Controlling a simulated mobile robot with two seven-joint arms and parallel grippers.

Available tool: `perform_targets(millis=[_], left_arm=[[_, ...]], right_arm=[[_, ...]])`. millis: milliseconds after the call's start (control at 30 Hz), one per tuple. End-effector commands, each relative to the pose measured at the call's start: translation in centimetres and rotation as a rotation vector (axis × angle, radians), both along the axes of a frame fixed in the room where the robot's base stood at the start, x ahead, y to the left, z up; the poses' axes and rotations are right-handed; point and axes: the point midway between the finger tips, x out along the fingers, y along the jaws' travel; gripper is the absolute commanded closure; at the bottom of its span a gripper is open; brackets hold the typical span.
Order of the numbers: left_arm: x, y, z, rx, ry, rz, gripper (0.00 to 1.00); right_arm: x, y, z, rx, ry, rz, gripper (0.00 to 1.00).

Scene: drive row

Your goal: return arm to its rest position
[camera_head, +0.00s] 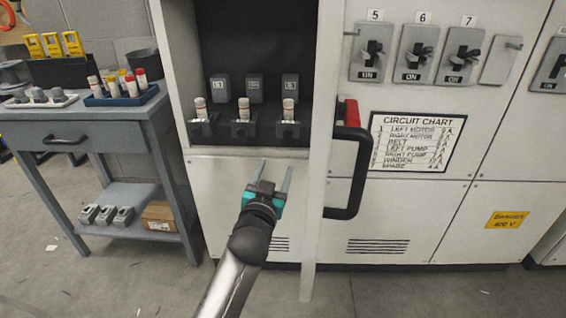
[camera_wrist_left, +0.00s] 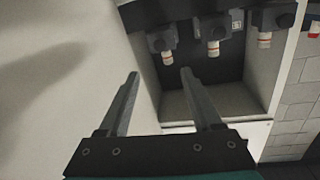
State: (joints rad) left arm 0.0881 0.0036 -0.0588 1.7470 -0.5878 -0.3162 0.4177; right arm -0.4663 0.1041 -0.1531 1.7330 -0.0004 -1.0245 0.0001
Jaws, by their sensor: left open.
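My left gripper (camera_head: 276,170) is open and empty in the head view, in front of the white cabinet panel just below the open compartment (camera_head: 250,152). It also shows in the left wrist view (camera_wrist_left: 160,78), with its two fingers spread apart and nothing between them. In the compartment, a fuse stands in each of three dark holders: the left fuse (camera_head: 201,108), the middle fuse (camera_head: 243,109) and the right fuse (camera_head: 288,109). The fingers are apart from the fuses. My right gripper is not in view.
A black door handle (camera_head: 349,178) with a red part (camera_head: 350,114) stands out right of the gripper. A grey cart (camera_head: 90,115) at the left holds a blue tray (camera_head: 120,98) of fuses. Switches (camera_head: 372,52) and a circuit chart (camera_head: 415,142) are on the right cabinet.

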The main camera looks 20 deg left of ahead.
Motion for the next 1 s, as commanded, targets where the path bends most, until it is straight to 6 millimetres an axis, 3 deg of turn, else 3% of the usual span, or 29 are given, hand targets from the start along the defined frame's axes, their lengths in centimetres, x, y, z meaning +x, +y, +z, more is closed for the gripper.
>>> perform_targets(millis=[133, 233, 367, 467, 567, 700, 833, 1000], left_arm=[[0.0, -0.1, -0.5, 0.001, 0.013, -0.002, 0.34], [-0.3, -0.3, -3.1, 0.004, 0.076, -0.016, 0.34], [-2.1, -0.8, -10.5, 0.007, 0.250, -0.049, 0.34], [-5.3, -1.0, -17.6, 0.010, 0.420, -0.075, 0.34], [-9.6, -0.9, -24.0, 0.007, 0.582, -0.097, 0.34], [-17.3, -0.1, -31.5, 0.003, 0.802, -0.113, 0.34], [-25.8, 1.1, -36.8, 0.002, 0.997, -0.117, 0.34], [-36.6, 2.9, -40.8, -0.002, 1.214, -0.107, 0.34]], right_arm=[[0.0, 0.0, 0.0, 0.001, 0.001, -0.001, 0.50], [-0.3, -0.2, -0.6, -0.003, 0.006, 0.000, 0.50], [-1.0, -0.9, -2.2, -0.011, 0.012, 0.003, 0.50], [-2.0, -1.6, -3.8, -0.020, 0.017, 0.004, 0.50], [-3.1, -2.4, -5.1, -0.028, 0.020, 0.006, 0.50], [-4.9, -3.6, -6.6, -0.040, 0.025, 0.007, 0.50], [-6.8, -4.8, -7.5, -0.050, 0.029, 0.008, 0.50], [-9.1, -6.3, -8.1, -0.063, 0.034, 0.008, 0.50]])
